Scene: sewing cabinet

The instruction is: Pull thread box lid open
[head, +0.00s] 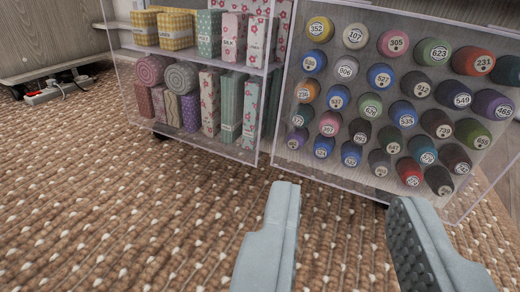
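A clear thread box (278,166) with several numbered thread spools stands at the upper right, behind my gripper. Its transparent front (362,180) faces me; I cannot make out which panel is the lid or a handle on it. My gripper (340,200) is open at the bottom, with two pale grey fingers wide apart and nothing between them.
A clear case (190,135) with fabric rolls and patterned boxes stands just left of the thread box. Woven carpet (120,210) covers the floor and is clear in front. A power strip (55,90) lies at the far left beside a wooden cabinet (45,35).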

